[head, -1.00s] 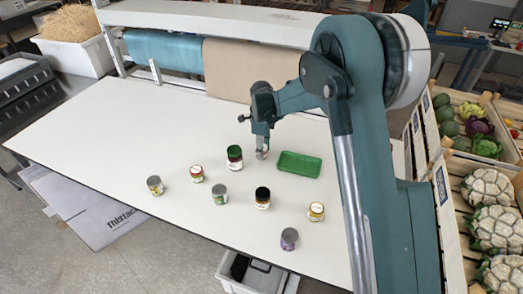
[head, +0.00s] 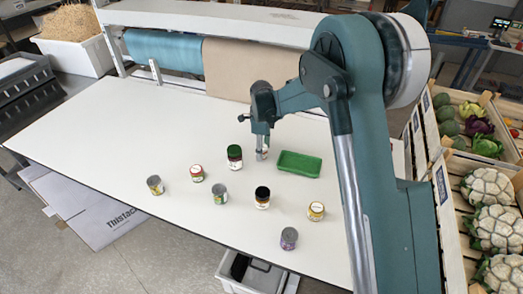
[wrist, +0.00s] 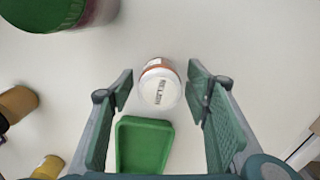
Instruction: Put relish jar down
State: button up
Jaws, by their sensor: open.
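A small jar with a white lid bearing dark print (wrist: 159,92) stands on the white table between the fingers of my gripper (wrist: 161,80) in the wrist view. I take it as the relish jar; the print is too small to read surely. The fingers are open, with a gap on each side of the jar. In the head view my gripper (head: 261,150) is low at the table, left of the green tray, and mostly hides the jar.
The green tray (head: 299,164) is close by on the right. A tall green-lidded jar (head: 235,158) stands just left of my gripper. Several other jars and cans, including a black-lidded jar (head: 262,197), stand nearer the front. The table's left side is clear.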

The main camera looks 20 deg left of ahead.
notch_tip(320, 180, up, 12)
jog(key=shift+b, duration=0.3)
dwell(0.3)
dwell(0.6)
jog(key=shift+r, duration=0.1)
jog(key=s+d+r+n+t, duration=0.1)
jog(key=s+d+r+n, duration=0.15)
jog(key=d+r, duration=0.55)
jog(key=s+d+r+n+t+y, duration=0.15)
jog(key=s+d+r, duration=0.25)
jog(key=d, duration=0.9)
jog(key=s+d+r+n+t+h, duration=0.1)
jog(key=s+d+r+n, duration=0.25)
jog(key=d+r, duration=0.45)
jog(key=s+d+f+n+t, duration=0.2)
jog(key=s+d+f+n, duration=0.1)
jog(key=s+d, duration=0.9)
jog(key=s+d+f+n+t, duration=0.1)
jog(key=s+d+f+n, duration=0.2)
jog(key=s+d, duration=0.9)
jog(key=shift+s+d+n+t, duration=0.4)
jog(key=shift+s+n, duration=0.2)
jog(key=shift+n, duration=0.55)
